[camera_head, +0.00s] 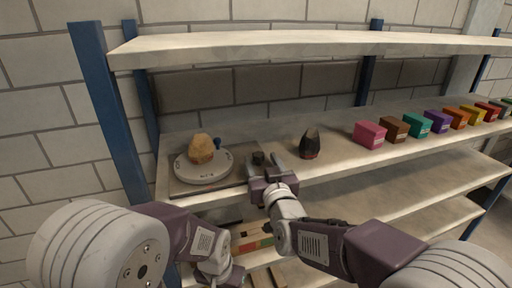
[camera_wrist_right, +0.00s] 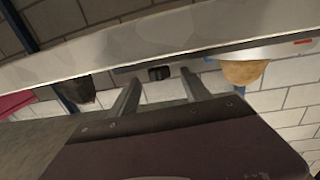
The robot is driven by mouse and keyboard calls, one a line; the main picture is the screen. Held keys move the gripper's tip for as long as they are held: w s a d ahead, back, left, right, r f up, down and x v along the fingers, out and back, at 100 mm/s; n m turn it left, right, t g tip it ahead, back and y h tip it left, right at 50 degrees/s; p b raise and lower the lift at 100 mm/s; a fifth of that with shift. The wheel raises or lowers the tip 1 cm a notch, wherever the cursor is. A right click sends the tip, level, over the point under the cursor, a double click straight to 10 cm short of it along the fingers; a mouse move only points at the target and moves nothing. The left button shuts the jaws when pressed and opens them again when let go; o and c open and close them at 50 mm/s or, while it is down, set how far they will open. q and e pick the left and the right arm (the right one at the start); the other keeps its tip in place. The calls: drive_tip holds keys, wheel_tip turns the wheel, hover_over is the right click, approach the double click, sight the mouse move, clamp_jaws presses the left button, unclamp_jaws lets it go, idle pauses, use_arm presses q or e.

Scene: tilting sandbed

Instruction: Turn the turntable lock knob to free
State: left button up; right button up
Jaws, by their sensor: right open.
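The round grey turntable (camera_head: 203,175) sits on a flat base plate on the middle shelf, with a tan rock (camera_head: 201,148) on top. A small dark knob (camera_head: 259,158) stands at the right part of the plate. My right gripper (camera_head: 262,166) is open, its two fingers pointing at the knob. In the right wrist view the knob (camera_wrist_right: 160,73) shows between and beyond the fingertips, apart from both. The turntable's edge (camera_wrist_right: 285,50) is at the right there. My left gripper (camera_head: 232,277) is low, below the shelf; its fingers are hard to make out.
A dark pointed stone (camera_head: 310,144) stands just right of my right gripper. A row of coloured boxes (camera_head: 369,134) runs along the shelf to the right. A blue pin (camera_head: 217,143) is at the turntable's rear. The upper shelf (camera_head: 290,43) overhangs; a blue post (camera_head: 108,115) stands left.

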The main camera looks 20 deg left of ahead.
sight(257, 152)
drive_tip(key=p+x, duration=0.1)
drive_tip(key=x, duration=0.5)
drive_tip(key=shift+w+a+f+p, duration=0.2)
drive_tip(key=shift+w+p, duration=0.1)
drive_tip(key=shift+w, duration=0.1)
drive_tip(key=shift+s+r, duration=0.1)
